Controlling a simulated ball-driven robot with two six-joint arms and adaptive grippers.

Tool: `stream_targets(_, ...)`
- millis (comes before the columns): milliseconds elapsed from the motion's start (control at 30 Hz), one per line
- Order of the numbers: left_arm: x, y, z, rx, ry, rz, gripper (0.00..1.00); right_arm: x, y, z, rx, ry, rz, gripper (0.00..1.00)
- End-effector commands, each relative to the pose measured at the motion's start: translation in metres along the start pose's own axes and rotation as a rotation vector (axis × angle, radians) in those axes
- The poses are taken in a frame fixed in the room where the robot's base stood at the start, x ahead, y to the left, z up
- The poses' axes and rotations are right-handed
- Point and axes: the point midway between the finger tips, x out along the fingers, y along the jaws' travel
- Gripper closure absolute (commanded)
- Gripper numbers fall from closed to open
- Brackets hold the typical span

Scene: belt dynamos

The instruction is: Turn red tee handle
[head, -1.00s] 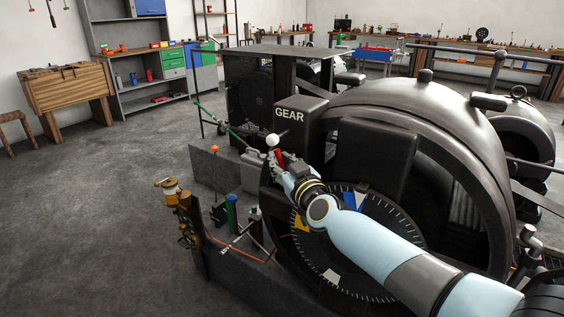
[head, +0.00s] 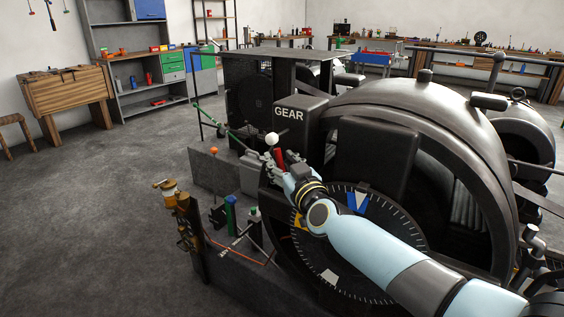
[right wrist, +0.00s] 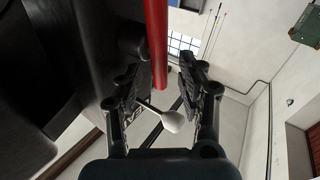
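The red tee handle shows as a short red bar (head: 279,157) below the black GEAR box in the head view, partly hidden by my right gripper. In the right wrist view it is a long red bar (right wrist: 157,42) coming down from the top edge. My right gripper (head: 273,161) is beside the red bar in the head view. In the right wrist view its two fingers (right wrist: 160,70) are spread apart, with the lower end of the red bar showing between the fingertips. I cannot tell whether either finger touches it. My left gripper is not in view.
A white ball-ended lever (head: 271,139) stands close by the gripper; it also shows between the fingers in the right wrist view (right wrist: 171,121). The black GEAR box (head: 300,112) and the large dark machine housing (head: 425,110) crowd the right. Open floor lies left.

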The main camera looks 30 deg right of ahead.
Motion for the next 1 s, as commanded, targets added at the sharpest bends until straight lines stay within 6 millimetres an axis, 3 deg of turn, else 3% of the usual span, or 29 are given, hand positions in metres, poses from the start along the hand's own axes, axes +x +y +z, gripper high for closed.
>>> stream_targets(167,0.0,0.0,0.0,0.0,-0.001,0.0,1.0,-0.017,0.0,0.001,0.0,-0.001,-0.001,0.61)
stream_targets(600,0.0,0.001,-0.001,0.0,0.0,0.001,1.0,-0.106,0.0,0.001,0.0,-0.002,-0.001,0.61)
stream_targets(767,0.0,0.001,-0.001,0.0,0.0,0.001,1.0,-0.118,0.0,0.001,0.001,-0.001,0.0,0.61)
stream_targets(1000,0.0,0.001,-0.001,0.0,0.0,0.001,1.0,-0.12,0.0,0.0,0.001,0.0,0.0,0.61)
